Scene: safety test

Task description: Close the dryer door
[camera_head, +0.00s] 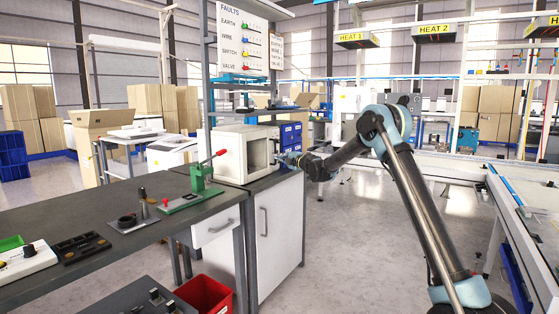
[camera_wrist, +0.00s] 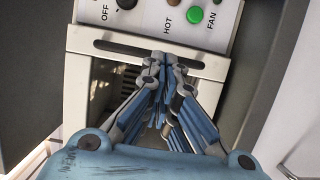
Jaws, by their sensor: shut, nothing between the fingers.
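The dryer (camera_head: 228,151) is a white box on the end of the dark bench in the head view. Its front shows a pale frame around a grey area; I cannot tell how far the door stands open. My gripper (camera_head: 282,158) is at the right of the dryer's front. In the wrist view, the closed fingertips (camera_wrist: 166,58) are at a white bar with a long dark slot (camera_wrist: 115,47), below a control panel (camera_wrist: 150,15) marked OFF, HOT and FAN. A dark grille shows behind the fingers. Contact with the bar is unclear.
A green press with a red-knobbed lever (camera_head: 200,180) stands on the bench (camera_head: 150,205) left of the dryer. Blue drawers (camera_head: 291,135) stand behind it. A white cabinet (camera_head: 278,235) is below, with a red bin (camera_head: 205,295) nearby. Open floor lies right of the bench.

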